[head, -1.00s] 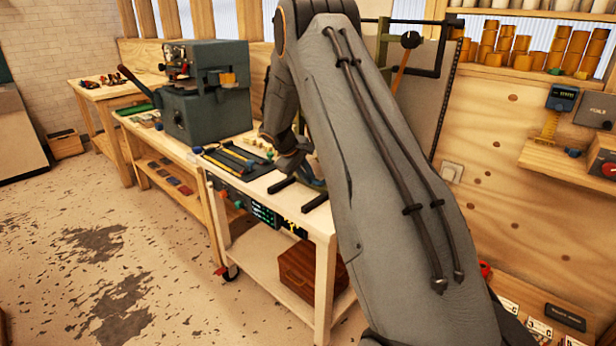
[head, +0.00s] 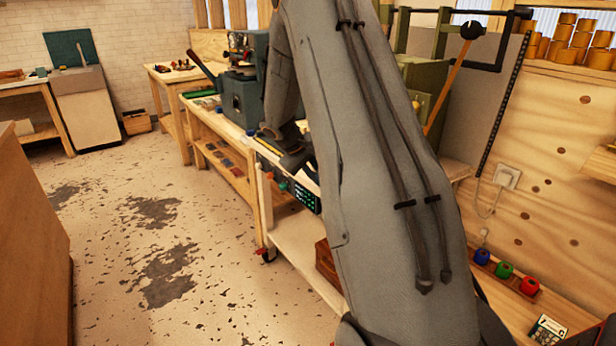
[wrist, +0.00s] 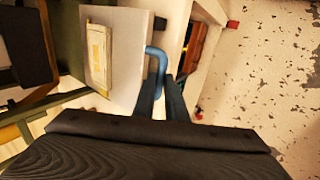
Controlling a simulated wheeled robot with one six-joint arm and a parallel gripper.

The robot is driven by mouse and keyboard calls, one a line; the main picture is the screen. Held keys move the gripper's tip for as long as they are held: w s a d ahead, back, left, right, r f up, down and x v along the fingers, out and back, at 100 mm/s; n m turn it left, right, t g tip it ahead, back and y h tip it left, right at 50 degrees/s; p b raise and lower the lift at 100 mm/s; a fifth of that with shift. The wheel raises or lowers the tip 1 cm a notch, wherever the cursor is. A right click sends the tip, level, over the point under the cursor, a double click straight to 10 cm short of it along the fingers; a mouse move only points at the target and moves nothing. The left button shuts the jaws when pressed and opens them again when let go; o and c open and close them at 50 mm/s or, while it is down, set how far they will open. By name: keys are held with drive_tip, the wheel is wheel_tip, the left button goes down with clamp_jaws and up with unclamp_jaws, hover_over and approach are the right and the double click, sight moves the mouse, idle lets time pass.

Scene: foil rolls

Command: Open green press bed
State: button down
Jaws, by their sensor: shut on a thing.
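The green press (head: 425,85) stands behind my arm in the head view, partly hidden by it. An orange lever with a black ball knob (head: 470,31) rises at its right. In the wrist view, a pale flat bed (wrist: 128,45) lies beside green frame parts (wrist: 68,40), with a cream block (wrist: 98,58) on it. A bent blue handle (wrist: 157,55) is at the bed's right edge. My gripper (wrist: 163,82) is shut on the lower end of this handle. The fingertips are hidden behind my arm in the head view.
A grey-green machine (head: 241,98) stands on the bench at the left. A wooden cabinet (head: 35,240) is at the near left. Blue, green and red spools (head: 504,270) sit on the right. The speckled floor (head: 165,225) in the middle is clear.

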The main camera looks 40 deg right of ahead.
drive_tip(key=shift+a, duration=0.5)
drive_tip(key=c, duration=1.8)
unclamp_jaws()
drive_tip(key=b+v, duration=0.1)
drive_tip(key=v, duration=0.7)
drive_tip(key=shift+s, duration=0.1)
drive_tip(key=s+a+f+y, duration=0.2)
drive_tip(key=s+a+y, duration=0.1)
drive_tip(key=s+a, duration=1)
drive_tip(key=s+a+f+y, duration=0.2)
drive_tip(key=s+a+y, duration=0.1)
drive_tip(key=s+a, duration=1.1)
drive_tip(key=shift+a+f+y, duration=0.3)
drive_tip(key=shift+a+f, duration=0.05)
drive_tip(key=shift+a, duration=0.15)
